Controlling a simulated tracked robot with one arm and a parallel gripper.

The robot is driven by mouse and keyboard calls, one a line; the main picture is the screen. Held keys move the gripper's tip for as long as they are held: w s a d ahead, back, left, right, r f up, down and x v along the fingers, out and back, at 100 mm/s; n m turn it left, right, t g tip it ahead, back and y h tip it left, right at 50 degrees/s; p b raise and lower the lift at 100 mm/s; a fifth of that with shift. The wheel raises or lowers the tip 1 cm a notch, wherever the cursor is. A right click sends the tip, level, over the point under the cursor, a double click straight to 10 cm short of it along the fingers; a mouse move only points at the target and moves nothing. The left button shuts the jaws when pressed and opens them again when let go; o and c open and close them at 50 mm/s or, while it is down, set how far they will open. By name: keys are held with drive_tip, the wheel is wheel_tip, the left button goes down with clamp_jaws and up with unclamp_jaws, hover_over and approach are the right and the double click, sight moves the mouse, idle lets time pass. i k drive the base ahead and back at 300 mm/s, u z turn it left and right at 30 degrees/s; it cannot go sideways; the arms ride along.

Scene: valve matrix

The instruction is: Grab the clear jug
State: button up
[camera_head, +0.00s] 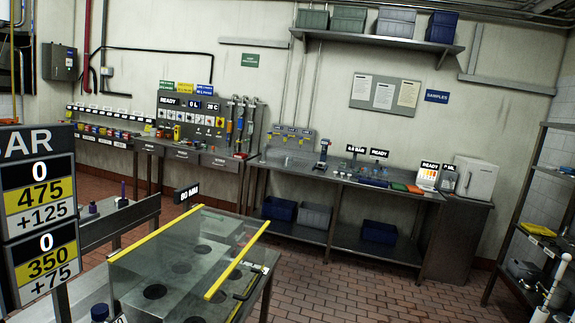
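I cannot make out a clear jug for certain in this view. Small clear or pale vessels (371,181) stand on the far steel bench (340,178), too small to tell apart. A clear-walled tank (140,270) with yellow top edges stands on the near table, and dark round spots show in its floor. My gripper is not in view.
A display board (40,200) stands close at the left. Blue and grey bins (280,209) sit under the far bench, and a white box (469,178) stands at its right end. A shelving rack (535,215) is at the right. Brick-tiled floor (345,290) lies open between.

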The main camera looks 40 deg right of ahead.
sight(289, 159)
drive_tip(key=k, duration=0.25)
drive_tip(key=z, duration=0.65)
drive_tip(key=i, duration=1.55)
drive_tip(key=z, duration=0.75)
drive_tip(key=i, duration=1.25)
drive_tip(key=z, duration=0.2)
drive_tip(key=i, duration=2.5)
drive_tip(key=u, duration=0.45)
drive_tip(key=i, duration=1.3)
drive_tip(key=u, duration=0.7)
drive_tip(key=i, duration=1.35)
drive_tip(key=u, duration=0.45)
